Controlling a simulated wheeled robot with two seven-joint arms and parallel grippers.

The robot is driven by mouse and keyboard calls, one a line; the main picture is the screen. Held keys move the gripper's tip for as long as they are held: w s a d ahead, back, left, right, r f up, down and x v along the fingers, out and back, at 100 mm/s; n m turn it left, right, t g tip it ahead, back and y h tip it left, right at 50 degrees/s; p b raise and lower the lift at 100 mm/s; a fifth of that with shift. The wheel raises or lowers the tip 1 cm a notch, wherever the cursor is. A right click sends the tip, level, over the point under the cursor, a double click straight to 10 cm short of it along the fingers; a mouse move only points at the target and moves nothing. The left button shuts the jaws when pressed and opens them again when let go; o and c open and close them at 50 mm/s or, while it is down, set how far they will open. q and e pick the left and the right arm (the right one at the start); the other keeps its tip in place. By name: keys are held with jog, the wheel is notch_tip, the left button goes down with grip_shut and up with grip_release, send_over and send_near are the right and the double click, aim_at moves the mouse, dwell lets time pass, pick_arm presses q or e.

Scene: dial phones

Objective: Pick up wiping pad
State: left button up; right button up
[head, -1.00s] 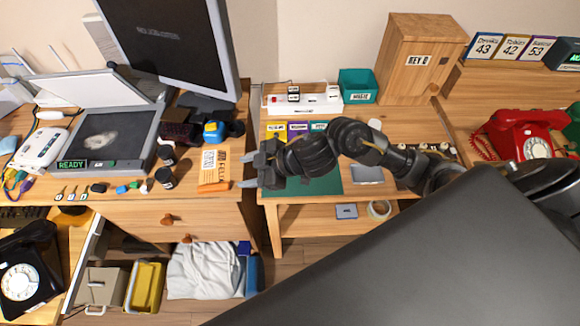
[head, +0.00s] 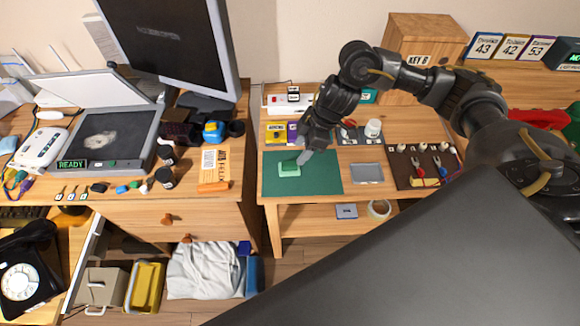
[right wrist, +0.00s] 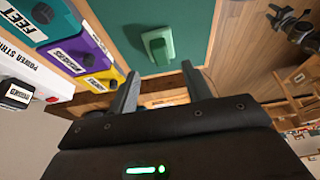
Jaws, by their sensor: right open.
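The wiping pad, a small light-green block with a darker green grip on top (head: 289,168), lies on the dark green mat (head: 322,181) on the right-hand desk. In the right wrist view the pad (right wrist: 158,46) lies beyond the fingertips, and nothing is between the fingers. My right gripper (head: 304,157) is open and empty, close above and just right of the pad. It also shows in the right wrist view (right wrist: 160,84) with its fingers apart. My left gripper is in no view.
A grey tray (head: 367,173) lies right of the mat, with a dark tool board (head: 420,167) beyond it. An orange item (head: 214,187) sits on the left desk.

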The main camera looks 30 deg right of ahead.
aim_at(290, 164)
jog(key=shift+a+x, duration=0.2)
jog(key=shift+x, duration=3.15)
jog(key=shift+r, duration=0.1)
jog(key=shift+c, duration=0.4)
grip_shut()
